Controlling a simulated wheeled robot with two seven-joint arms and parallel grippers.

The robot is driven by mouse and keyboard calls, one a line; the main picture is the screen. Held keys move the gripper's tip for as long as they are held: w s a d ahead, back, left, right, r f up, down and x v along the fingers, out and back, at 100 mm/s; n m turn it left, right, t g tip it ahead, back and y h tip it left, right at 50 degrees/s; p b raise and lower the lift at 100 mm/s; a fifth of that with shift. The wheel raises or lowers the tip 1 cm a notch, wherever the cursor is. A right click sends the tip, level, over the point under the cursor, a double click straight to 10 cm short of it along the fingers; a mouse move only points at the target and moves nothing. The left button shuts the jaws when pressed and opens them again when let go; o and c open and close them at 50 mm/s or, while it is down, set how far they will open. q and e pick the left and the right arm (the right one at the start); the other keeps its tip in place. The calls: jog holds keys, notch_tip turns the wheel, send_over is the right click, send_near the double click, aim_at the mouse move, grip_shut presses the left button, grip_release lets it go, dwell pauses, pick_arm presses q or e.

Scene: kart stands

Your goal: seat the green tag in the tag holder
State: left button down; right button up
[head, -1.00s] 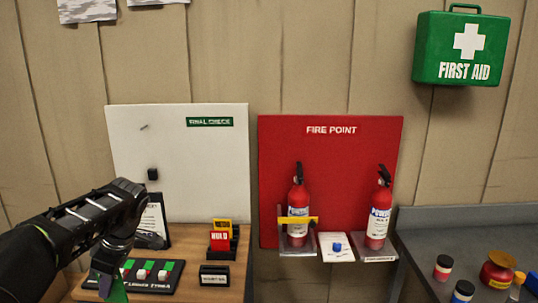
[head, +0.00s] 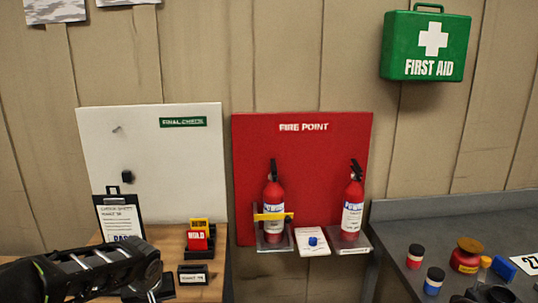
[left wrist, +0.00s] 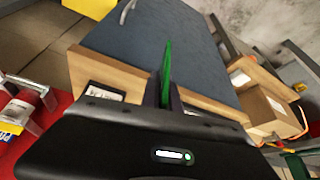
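My left gripper (left wrist: 164,95) is shut on the green tag (left wrist: 167,65), which stands up edge-on between the fingers in the left wrist view. In the head view my left forearm and wrist cross the lower left, and the tag cannot be made out. A low black block with a white label (head: 194,279) sits on the wooden table; it also seems to show in the left wrist view (left wrist: 105,91), left of the tag. Behind it a black rack (head: 211,246) holds a red tag (head: 197,241) and a yellow tag (head: 200,225). I cannot tell which is the tag holder. My right gripper is not visible.
A clipboard (head: 119,214) leans against the white FINAL CHECK board (head: 190,150), behind my left arm. Red extinguishers (head: 273,215) stand at the red board, right of the wooden table (head: 205,293). Several small containers (head: 415,256) sit on the grey bench at right.

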pick_arm(q)
jog(key=s+d+f+m+h, duration=0.1)
jog(key=s+d+f+m, duration=0.2)
jog(key=d, duration=0.6)
jog(key=shift+s+d+f+m+h, duration=0.3)
jog(key=shift+d+f+m+h, duration=0.1)
jog(key=shift+f+m, duration=0.2)
